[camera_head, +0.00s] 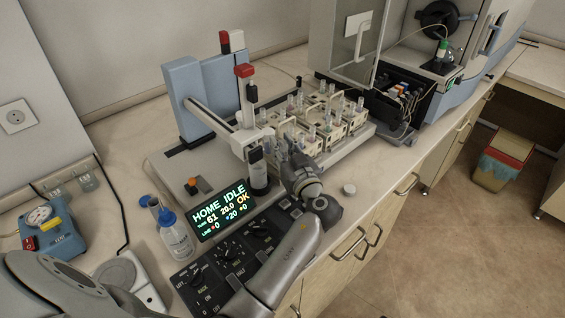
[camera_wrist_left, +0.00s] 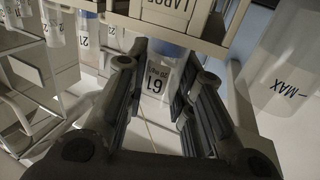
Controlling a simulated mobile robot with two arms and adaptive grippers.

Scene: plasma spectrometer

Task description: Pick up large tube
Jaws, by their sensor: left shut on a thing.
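My left gripper (camera_head: 284,150) is at the near left edge of the tube racks (camera_head: 334,128) in the head view. In the left wrist view its two fingers (camera_wrist_left: 165,78) stand on either side of a clear large tube (camera_wrist_left: 158,84) with a printed number label and a bluish upper part. The gripper is shut on this tube. A rack edge with lettering (camera_wrist_left: 180,8) crosses the top of the wrist view and hides part of the tube. In the head view the arm hides the held tube. My right gripper is not in view.
A console with a lit display (camera_head: 222,208) and knobs lies in front of the racks. A blue-capped bottle (camera_head: 176,240) stands left of it.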

